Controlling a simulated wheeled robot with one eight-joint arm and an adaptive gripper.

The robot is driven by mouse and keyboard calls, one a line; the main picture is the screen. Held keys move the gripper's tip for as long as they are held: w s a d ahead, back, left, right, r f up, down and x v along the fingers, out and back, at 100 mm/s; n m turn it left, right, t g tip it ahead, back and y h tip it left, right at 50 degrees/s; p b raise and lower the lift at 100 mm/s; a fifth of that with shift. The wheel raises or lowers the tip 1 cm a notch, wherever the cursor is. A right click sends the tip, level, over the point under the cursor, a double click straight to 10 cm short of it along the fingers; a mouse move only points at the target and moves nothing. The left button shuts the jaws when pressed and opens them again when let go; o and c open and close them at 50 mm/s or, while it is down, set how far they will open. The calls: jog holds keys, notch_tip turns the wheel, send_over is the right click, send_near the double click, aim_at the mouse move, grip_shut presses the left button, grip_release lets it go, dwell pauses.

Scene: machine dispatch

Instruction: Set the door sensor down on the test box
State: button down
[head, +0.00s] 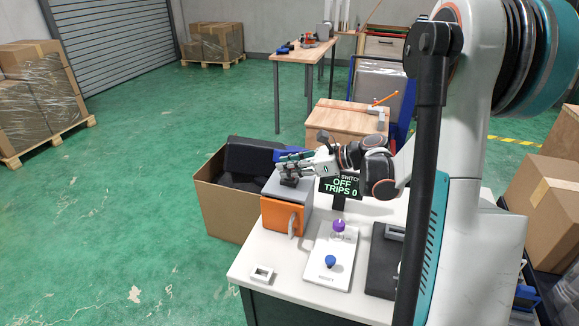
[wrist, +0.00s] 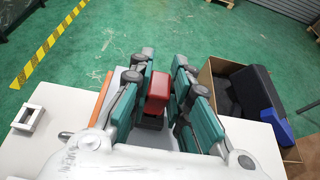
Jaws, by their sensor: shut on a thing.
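The test box (head: 278,216) is a grey box with an orange door and a pale handle, standing at the left back of the white table. Its orange edge (wrist: 104,95) shows in the wrist view. My gripper (head: 289,172) is over the box's top, shut on the door sensor (wrist: 158,92), a small block with a red top and a black lower part. In the head view only the sensor's dark lower part (head: 289,182) shows, at the box's top. I cannot tell whether it touches the box. The fingers hide its sides.
A cardboard box (head: 226,215) with dark items stands against the table's left side. A white panel (head: 318,270) with blue and purple knobs, a small white frame (head: 262,275) and a dark unit (head: 382,270) are on the table. A display (head: 342,187) reads OFF, TRIPS 0.

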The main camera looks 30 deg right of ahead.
jog(key=shift+f, duration=0.4)
jog(key=c, duration=1.4)
grip_release()
jog(key=shift+d+r, duration=0.1)
